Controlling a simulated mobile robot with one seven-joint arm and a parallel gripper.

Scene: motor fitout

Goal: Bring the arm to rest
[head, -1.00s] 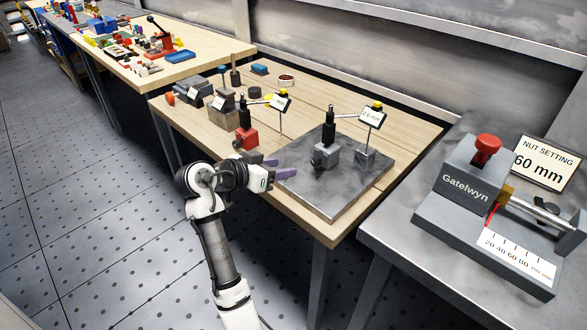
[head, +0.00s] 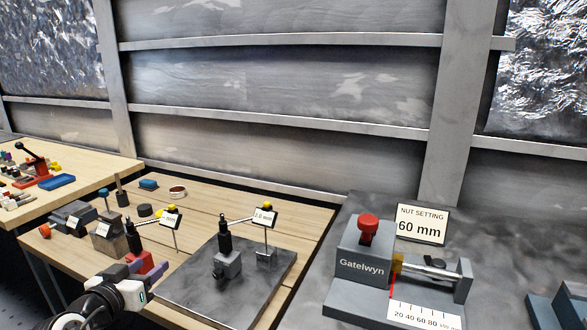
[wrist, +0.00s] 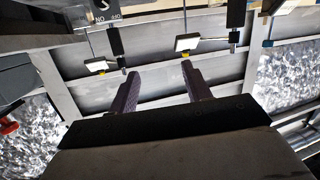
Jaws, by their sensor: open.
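My gripper (head: 128,270) shows at the lower left of the head view, held near the front edge of the wooden bench (head: 190,190). Its two purple fingers point toward the red-based stand (head: 138,262) and the dark metal plate (head: 232,295). In the wrist view the fingers (wrist: 162,88) are spread apart with nothing between them. That view looks upside down, with the stands and small signs hanging from the top. Most of my arm is cut off by the lower edge of the head view.
On the plate stand a black-topped post on a grey block (head: 228,264) and a sign on a thin stand (head: 265,217). A grey Gatelwyn device (head: 362,265) sits on the metal table at right, beside a "60 mm" sign (head: 421,225). A panelled wall (head: 285,85) rises behind.

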